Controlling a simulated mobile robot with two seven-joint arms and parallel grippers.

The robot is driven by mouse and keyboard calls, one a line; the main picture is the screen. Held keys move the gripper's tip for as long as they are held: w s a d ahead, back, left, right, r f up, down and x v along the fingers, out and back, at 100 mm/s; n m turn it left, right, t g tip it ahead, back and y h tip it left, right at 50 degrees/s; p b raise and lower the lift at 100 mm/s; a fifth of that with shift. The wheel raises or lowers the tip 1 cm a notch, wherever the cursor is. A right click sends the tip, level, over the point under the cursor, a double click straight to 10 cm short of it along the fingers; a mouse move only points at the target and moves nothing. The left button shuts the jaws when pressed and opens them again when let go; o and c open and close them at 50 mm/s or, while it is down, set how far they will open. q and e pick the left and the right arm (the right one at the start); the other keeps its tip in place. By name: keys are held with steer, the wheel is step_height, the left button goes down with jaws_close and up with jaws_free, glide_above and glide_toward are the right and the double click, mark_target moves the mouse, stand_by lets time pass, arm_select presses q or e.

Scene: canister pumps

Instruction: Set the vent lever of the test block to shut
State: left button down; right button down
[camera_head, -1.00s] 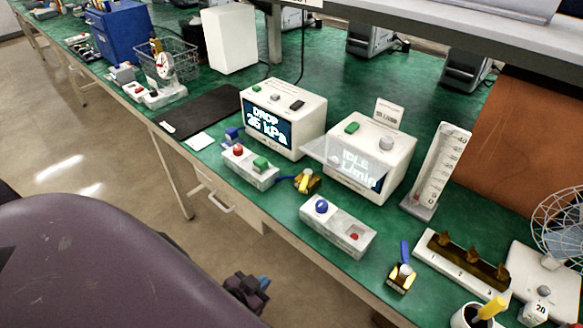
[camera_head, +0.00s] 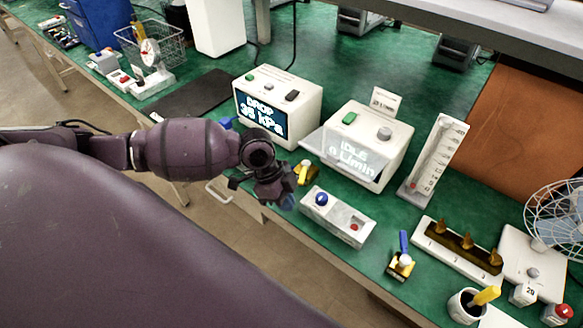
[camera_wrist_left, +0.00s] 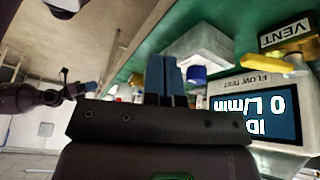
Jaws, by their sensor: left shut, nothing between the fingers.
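A small brass block with a yellow lever (camera_head: 304,173) sits near the front edge of the bench, in front of the two testers. In the left wrist view, which looks upside down, the yellow lever (camera_wrist_left: 250,62) is beside a plate marked VENT (camera_wrist_left: 287,38). My left gripper (camera_head: 286,201) is over the bench's front edge, just nearer than the lever and apart from it. Its blue fingers (camera_wrist_left: 163,80) are together with nothing between them. The gripper and wrist hide the block with red and green buttons. My right gripper is not in view.
The pressure tester (camera_head: 300,97) reads DROP 35 kPa; the flow tester (camera_head: 385,135) reads IDLE 0 L/min. A white block with a blue knob (camera_head: 350,222) is right of my gripper. A blue-levered brass block (camera_head: 402,264) stands further right. Floor is open before the bench.

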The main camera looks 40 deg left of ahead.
mark_target(303, 174)
arm_select(q)
steer(key=w+a+r+t, duration=0.1)
steer(key=w+a+r, duration=0.25)
steer(key=a, duration=0.25)
steer(key=w+a+r, duration=0.3)
steer(key=w+a, duration=0.1)
steer(key=a, duration=0.3)
steer(key=shift+n, duration=0.4)
steer(key=x, duration=0.9)
steer(key=shift+w+d+f, duration=0.2)
steer(key=shift+w+f, duration=0.05)
steer(key=shift+f, duration=0.05)
steer(key=shift+w+d+r, duration=0.1)
steer(key=shift+w+d, duration=0.15)
steer(key=shift+d, duration=0.3)
steer(key=shift+w+d+r, duration=0.1)
steer(key=shift+w+d, duration=0.15)
steer(key=shift+d, duration=0.3)
steer(key=shift+w+d+f, duration=0.1)
steer(key=shift+w+d, duration=0.05)
steer(key=shift+d, duration=0.6)
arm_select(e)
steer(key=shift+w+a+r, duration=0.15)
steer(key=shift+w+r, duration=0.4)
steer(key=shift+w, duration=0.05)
arm_select(q)
steer(key=shift+d, duration=0.1)
